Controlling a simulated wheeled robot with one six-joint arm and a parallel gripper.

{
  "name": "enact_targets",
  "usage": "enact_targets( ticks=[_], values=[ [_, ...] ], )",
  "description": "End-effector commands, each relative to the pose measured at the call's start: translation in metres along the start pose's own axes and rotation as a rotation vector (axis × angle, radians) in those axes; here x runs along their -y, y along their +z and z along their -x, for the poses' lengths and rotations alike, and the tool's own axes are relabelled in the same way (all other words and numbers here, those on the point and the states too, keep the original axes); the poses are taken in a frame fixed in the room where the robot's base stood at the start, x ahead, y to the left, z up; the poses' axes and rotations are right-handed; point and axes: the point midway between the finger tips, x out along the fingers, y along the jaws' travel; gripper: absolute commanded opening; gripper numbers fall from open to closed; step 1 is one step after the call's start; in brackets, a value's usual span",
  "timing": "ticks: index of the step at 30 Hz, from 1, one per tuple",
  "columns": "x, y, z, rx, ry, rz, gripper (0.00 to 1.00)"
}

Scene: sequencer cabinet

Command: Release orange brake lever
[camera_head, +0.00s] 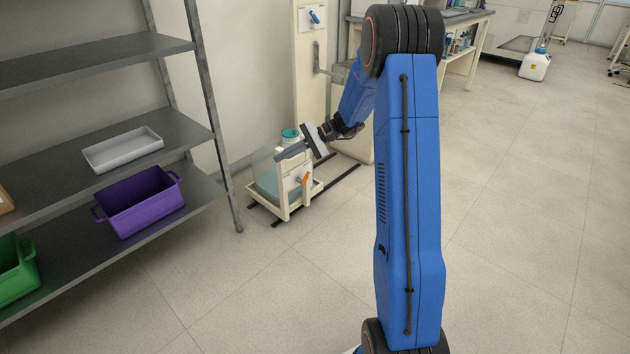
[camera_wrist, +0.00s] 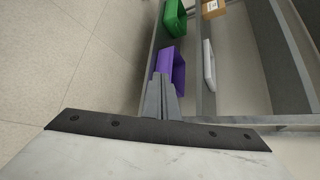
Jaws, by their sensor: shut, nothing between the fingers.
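The orange brake lever (camera_head: 304,179) is on the front plate of a low cream-framed cart (camera_head: 284,212) at the foot of the cabinet. The cart carries a bluish container with a teal cap (camera_head: 290,135). My gripper (camera_head: 281,155) is above the cart, higher than the orange lever and apart from it. In the wrist view my gripper's fingers (camera_wrist: 161,98) are together with nothing between them. The wrist view does not show the lever.
A grey shelf rack stands at the left with a purple bin (camera_head: 140,204), a grey tray (camera_head: 123,150) and a green bin (camera_head: 15,268). A blue lever (camera_head: 314,17) is on the cabinet (camera_head: 311,75). Dark floor rails run under the cart.

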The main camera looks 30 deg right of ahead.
Motion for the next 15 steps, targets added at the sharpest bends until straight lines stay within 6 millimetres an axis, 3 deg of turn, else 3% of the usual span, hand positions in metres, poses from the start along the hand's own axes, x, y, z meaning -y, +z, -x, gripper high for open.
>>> enact_targets(
  ticks=[3, 10, 15],
  values=[
    [-0.011, -0.046, 0.004, -0.005, -0.089, -0.048, 0.0],
    [-0.038, -0.129, 0.014, -0.026, -0.263, -0.125, 0.0],
    [-0.068, -0.19, 0.026, -0.057, -0.393, -0.176, 0.0]
  ],
)
